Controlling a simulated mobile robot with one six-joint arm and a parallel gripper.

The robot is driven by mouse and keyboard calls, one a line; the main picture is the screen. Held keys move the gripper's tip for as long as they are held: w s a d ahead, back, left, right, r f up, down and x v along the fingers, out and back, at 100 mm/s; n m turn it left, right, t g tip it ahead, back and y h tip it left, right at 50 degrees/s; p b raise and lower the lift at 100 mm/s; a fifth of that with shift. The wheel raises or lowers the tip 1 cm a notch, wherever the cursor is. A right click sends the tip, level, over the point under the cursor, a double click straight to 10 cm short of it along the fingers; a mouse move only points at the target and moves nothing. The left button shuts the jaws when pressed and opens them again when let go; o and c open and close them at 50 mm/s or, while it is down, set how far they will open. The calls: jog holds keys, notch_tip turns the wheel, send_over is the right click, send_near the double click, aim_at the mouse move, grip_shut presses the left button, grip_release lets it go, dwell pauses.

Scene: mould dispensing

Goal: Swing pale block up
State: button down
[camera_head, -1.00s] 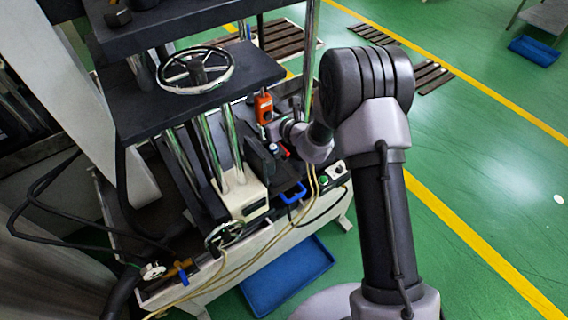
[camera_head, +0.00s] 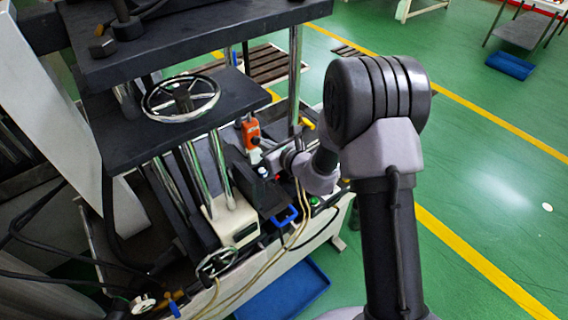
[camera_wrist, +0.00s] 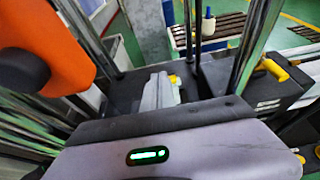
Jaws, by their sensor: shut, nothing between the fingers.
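A cream-pale block (camera_head: 235,222) with a small dark display stands at the foot of the bright metal posts, low on the press machine. It is the clearest pale block in the head view; I cannot make it out in the wrist view. My gripper (camera_wrist: 161,88) shows in the wrist view as pale grey fingers beyond a grey body with a green light. The fingers look shut, with nothing held. In the head view the wrist reaches into the machine, right of and above the cream block and apart from it; the fingertips are hard to make out there.
An orange device (camera_head: 250,132) is close to my gripper and looms at the left of the wrist view. A yellow handle (camera_wrist: 271,69) is at right. Metal posts (camera_head: 296,80) and a handwheel (camera_head: 181,98) surround the area.

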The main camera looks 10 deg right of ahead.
jog(key=v, duration=1.1)
jog(key=shift+s+d+b, duration=0.2)
jog(key=shift+s+b, duration=0.1)
jog(key=shift+r, duration=0.1)
